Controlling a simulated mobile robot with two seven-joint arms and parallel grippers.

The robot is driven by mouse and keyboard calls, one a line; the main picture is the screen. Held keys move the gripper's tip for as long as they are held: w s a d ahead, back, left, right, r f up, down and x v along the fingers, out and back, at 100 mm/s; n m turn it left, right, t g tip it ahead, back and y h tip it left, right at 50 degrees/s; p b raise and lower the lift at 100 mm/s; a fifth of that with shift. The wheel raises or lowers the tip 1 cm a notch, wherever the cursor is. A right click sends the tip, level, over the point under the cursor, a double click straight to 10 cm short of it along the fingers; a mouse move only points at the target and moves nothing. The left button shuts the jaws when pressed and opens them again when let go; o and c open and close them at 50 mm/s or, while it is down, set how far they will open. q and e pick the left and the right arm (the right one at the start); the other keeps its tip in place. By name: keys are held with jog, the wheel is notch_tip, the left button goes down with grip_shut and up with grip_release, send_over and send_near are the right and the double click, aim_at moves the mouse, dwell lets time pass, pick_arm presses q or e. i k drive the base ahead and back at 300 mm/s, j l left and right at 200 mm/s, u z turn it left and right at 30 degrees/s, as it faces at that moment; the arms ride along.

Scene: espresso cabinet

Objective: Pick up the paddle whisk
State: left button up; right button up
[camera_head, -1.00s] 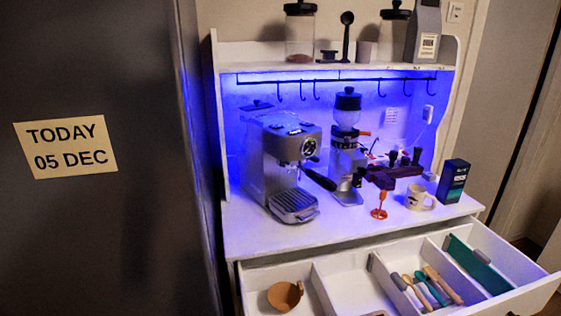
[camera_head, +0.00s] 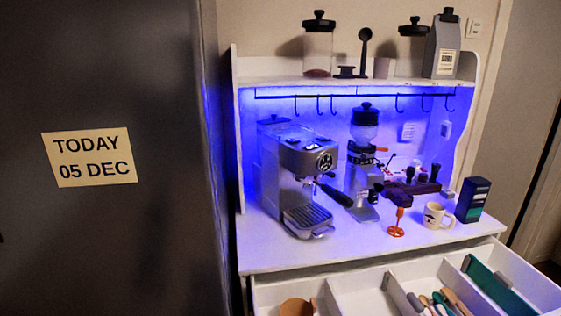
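Neither of my grippers is in view.
An espresso machine (camera_head: 297,175) stands to the left, its portafilter handle reaching toward the grinder. A dark box (camera_head: 473,200) stands right of the mug. An open drawer (camera_head: 345,272) with utensils juts out below the counter. A dark panel (camera_head: 100,240) fills the left.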

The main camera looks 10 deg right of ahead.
aim_at(395, 229)
jog(key=k+l+z, duration=0.15)
jog(key=l+z, duration=0.15)
jog(key=k+l+z, duration=0.1)
jog(key=l+z, duration=0.55)
jog(key=k+l, duration=0.05)
